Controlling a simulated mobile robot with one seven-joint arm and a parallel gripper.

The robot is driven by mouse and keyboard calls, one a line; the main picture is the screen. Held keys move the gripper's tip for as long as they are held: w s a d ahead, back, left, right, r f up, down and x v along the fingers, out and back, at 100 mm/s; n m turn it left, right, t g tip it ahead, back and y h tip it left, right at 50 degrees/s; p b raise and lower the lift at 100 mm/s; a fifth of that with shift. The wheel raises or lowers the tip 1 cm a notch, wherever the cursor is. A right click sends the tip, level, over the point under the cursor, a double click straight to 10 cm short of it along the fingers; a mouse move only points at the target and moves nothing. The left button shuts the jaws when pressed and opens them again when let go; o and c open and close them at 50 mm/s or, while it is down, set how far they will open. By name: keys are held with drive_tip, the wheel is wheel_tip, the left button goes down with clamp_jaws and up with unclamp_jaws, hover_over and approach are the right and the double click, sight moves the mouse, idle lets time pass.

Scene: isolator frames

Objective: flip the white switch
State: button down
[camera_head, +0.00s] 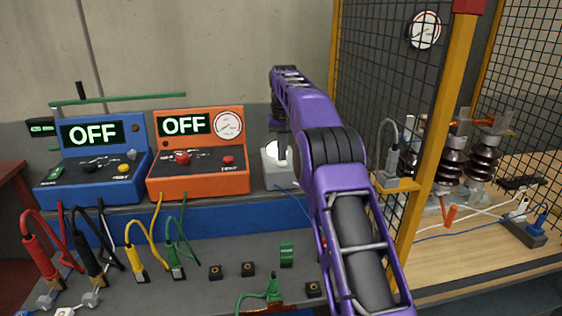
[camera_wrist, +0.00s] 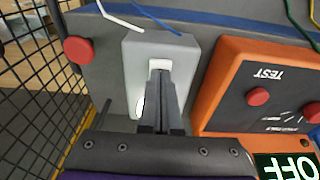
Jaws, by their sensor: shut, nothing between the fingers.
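A light grey box (camera_head: 270,178) stands on the bench shelf to the right of the orange unit, partly hidden by my arm in the head view. In the wrist view the box (camera_wrist: 188,58) lies straight under my gripper. A small white switch part (camera_wrist: 159,64) shows on it right at my fingertips. My gripper (camera_wrist: 163,80) is shut and empty, its tips at or just over the white part; I cannot tell whether they touch. In the head view my gripper (camera_head: 281,155) points down at the box, and a white rounded part (camera_head: 272,150) shows beside it.
An orange unit (camera_head: 198,150) and a blue unit (camera_head: 95,160), both showing OFF, stand left of the box. A yellow-framed mesh cage (camera_head: 385,75) rises to the right. Several cables and plugs occupy the front bench. A red knob (camera_wrist: 78,50) shows near the cage.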

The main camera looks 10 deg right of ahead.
sight(281, 163)
drive_tip(key=shift+f, duration=0.45)
wheel_tip(281, 163, up, 2)
drive_tip(key=shift+r+p, duration=0.25)
drive_tip(key=shift+p, duration=0.7)
drive_tip(key=shift+r, duration=2.2)
drive_tip(key=shift+s+a, duration=0.1)
